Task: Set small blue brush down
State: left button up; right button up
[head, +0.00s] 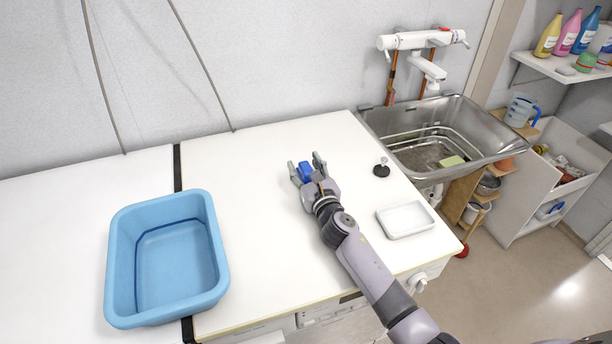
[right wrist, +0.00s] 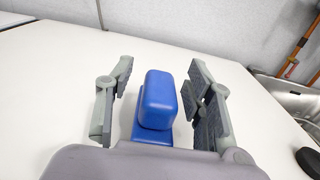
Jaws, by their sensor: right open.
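The small blue brush (head: 306,172) is on the white countertop, between the fingers of my right gripper (head: 306,168). In the right wrist view the blue brush (right wrist: 157,100) stands between the spread fingers of the right gripper (right wrist: 160,95), with a gap on each side. Its lower part is partly hidden behind the gripper's palm. It appears to rest on the counter, though the contact is not clearly visible. My left gripper is not in view.
A blue basin (head: 218,250) stands on the left of the counter (head: 255,260). A white dish (head: 405,220) and a small black stopper (head: 382,170) lie right of my gripper. A metal sink (head: 480,160) with a green sponge (head: 452,162) is beyond. The counter around the brush is clear.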

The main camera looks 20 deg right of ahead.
grip_shut()
dwell(0.6)
